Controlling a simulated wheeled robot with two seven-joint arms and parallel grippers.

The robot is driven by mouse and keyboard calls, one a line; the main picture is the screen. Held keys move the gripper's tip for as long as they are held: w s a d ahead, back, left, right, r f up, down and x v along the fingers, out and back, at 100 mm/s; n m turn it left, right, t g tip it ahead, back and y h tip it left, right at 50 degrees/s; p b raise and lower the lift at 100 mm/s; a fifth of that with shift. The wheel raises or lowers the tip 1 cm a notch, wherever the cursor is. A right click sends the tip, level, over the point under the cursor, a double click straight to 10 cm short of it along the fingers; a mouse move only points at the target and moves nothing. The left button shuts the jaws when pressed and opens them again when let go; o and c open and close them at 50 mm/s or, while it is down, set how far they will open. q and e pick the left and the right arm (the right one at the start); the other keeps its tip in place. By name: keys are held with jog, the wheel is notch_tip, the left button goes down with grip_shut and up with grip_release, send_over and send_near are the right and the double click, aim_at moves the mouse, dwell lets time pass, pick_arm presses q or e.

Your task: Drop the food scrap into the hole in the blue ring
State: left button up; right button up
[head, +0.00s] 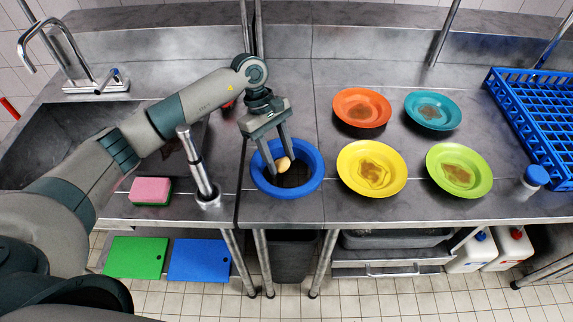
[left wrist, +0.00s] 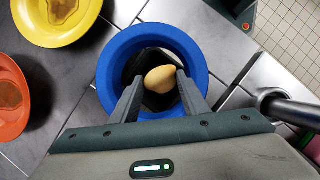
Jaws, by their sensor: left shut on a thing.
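My left gripper (head: 275,160) is shut on a food scrap (head: 283,164), a small rounded tan piece. The scrap also shows between the fingertips in the left wrist view (left wrist: 160,79). The blue ring (head: 314,183) surrounds a dark hole in the steel counter, and it also shows in the left wrist view (left wrist: 112,68). The gripper and scrap are over the ring's opening in both views. How far the scrap is above the hole is hard to tell. My right gripper is not in view.
Orange (head: 362,122), teal (head: 433,124), yellow (head: 400,185) and green (head: 481,190) stained plates stand right of the ring. A metal post (head: 196,165) and a pink sponge (head: 154,189) are to its left. A blue rack (head: 518,110) is far right. A dark bin (head: 290,260) stands below the counter.

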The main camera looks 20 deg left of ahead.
pick_arm(q)
jog(key=shift+f, duration=0.25)
jog(key=o, duration=1.1)
jog(key=shift+r, duration=0.15)
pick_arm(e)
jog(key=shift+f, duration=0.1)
pick_arm(q)
jog(key=shift+w+a+r+b, duration=0.25)
jog(key=shift+r+b, duration=0.15)
jog(key=shift+r, duration=0.1)
jog(key=b+v, duration=0.5)
jog(key=v, duration=1.1)
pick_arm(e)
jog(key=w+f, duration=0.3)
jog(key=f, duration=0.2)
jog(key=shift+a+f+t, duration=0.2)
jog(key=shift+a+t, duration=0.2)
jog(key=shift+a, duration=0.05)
